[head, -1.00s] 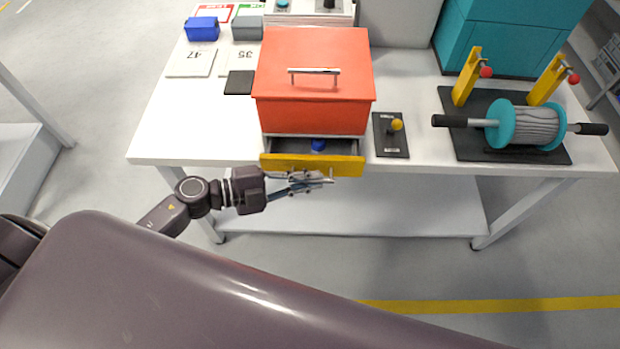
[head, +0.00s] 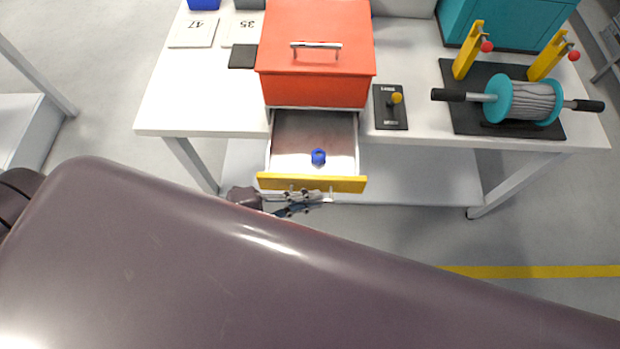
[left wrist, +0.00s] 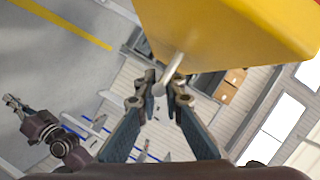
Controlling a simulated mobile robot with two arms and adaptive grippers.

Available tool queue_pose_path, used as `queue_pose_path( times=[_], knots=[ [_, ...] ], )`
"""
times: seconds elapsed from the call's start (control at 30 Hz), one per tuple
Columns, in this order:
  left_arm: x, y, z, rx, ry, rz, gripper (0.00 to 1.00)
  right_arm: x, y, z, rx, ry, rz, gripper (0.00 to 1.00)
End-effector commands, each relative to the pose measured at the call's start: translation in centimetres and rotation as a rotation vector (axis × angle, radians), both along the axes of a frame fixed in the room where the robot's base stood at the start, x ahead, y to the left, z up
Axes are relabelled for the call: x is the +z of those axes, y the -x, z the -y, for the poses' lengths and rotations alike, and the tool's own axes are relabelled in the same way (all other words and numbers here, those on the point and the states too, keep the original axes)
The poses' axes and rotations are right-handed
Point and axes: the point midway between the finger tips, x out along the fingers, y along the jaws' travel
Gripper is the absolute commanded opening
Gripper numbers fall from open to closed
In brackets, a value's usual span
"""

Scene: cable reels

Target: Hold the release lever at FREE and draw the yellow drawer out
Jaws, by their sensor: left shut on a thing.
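The yellow drawer (head: 312,183) stands well out of the red cabinet (head: 314,60), its grey inside showing with a small blue object (head: 318,156) in it. My left gripper (head: 302,196) is at the drawer's front, shut on its metal handle. In the left wrist view the fingers (left wrist: 160,92) close around the handle bar below the yellow front (left wrist: 225,35). The release lever (head: 396,98), with a yellow knob, stands on a black plate right of the cabinet, and no gripper touches it. My right gripper (left wrist: 12,102) shows small in the left wrist view, away from the drawer.
The white table (head: 200,112) carries the cabinet. A cable reel (head: 525,100) on a black base with yellow posts stands at the right. Number cards (head: 193,33) and a black pad (head: 242,55) lie left of the cabinet. My own large dark arm link covers the foreground.

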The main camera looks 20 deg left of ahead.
Motion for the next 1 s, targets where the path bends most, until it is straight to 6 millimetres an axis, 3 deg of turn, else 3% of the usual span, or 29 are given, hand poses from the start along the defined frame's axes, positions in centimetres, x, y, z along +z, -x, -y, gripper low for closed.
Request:
queue_pose_path(
  times=[0.27,0.3,0.33,0.67,0.83,1.0],
  knots=[
    [0.0,0.0,0.0,0.001,0.000,0.001,0.00,0.0,0.0,-0.3,-0.002,-0.003,0.000,0.00],
    [0.0,0.0,0.0,0.001,0.000,0.001,0.12,0.0,0.0,-0.3,-0.002,-0.003,0.000,0.00],
    [0.0,0.0,0.0,0.001,0.000,0.001,0.16,0.0,0.0,-0.3,-0.002,-0.003,0.000,0.00],
    [0.0,0.1,-0.2,0.002,-0.001,0.000,0.16,0.0,-0.1,0.2,0.001,0.002,0.001,0.00],
    [0.3,1.4,-1.9,0.000,-0.003,-0.003,0.16,0.0,-0.1,0.1,0.001,0.001,0.001,0.00],
    [1.1,3.5,-4.9,0.002,-0.003,-0.005,0.16,0.0,-0.1,0.0,0.000,0.000,0.000,0.00]
  ],
)
